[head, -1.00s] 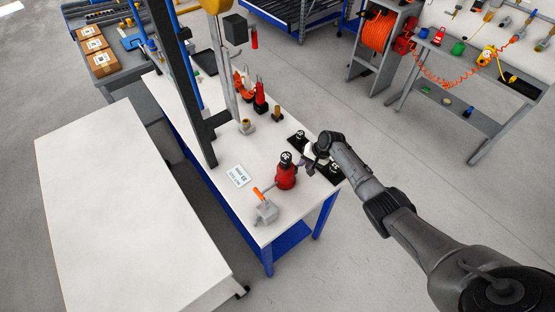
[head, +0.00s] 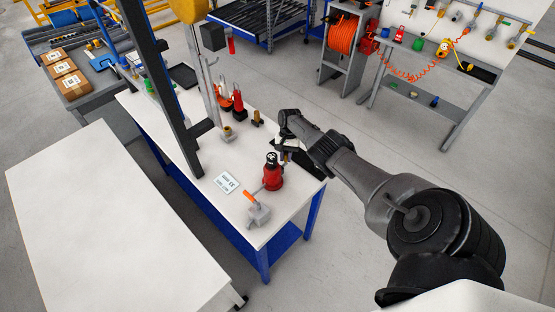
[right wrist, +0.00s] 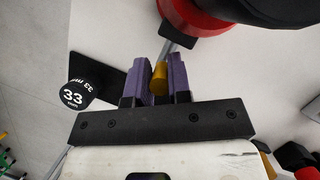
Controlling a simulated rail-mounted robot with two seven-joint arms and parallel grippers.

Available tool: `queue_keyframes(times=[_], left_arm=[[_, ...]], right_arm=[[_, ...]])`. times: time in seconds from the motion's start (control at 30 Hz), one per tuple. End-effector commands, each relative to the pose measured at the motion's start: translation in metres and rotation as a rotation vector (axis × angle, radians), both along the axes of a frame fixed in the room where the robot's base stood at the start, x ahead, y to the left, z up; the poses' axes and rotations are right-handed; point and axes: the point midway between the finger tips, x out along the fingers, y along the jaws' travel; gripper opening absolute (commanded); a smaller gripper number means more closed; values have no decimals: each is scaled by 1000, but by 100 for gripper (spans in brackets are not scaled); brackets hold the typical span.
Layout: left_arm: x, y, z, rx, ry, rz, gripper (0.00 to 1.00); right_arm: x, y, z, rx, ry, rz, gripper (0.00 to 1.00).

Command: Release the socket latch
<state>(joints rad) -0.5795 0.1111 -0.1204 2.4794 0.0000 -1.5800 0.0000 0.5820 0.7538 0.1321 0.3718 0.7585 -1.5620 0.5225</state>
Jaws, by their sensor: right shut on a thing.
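A red socket stand (head: 272,178) with a black numbered socket (head: 271,158) on top stands upright on the white bench. In the right wrist view its red body (right wrist: 190,18) is at the top, with the large black socket (right wrist: 275,10) cut off by the frame edge. A grey lever rod (right wrist: 168,50) comes out of the red body and ends in a yellow knob (right wrist: 160,74). My right gripper (right wrist: 162,75), with purple fingers, is shut on this yellow knob. In the head view my right gripper (head: 281,148) is just behind the stand, its fingertips mostly hidden. My left gripper is not in view.
A black socket marked 33 (right wrist: 73,95) is on a black pad (right wrist: 108,72) beside my gripper. A grey clamp with an orange handle (head: 259,212) and a label card (head: 228,182) are in front. A dark post (head: 165,95) stands left. The bare white table (head: 90,220) is clear.

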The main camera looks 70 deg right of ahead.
Motion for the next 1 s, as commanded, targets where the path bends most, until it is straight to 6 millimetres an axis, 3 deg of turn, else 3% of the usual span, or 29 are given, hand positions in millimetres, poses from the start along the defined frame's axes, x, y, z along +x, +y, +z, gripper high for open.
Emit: queue_keyframes(times=[0.5, 0.53, 0.7, 0.77, 1.0], left_arm=[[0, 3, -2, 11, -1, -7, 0], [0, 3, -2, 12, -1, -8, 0], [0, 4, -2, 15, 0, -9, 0], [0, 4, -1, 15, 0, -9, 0], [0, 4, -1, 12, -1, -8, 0]], right_arm=[[-5, -2, -1, 5, 14, -7, 0], [-5, -2, -1, 4, 14, -7, 21], [-4, -3, -1, 4, 13, -7, 38], [-4, -3, -1, 4, 13, -7, 43], [-4, -2, -1, 5, 11, -7, 44]])
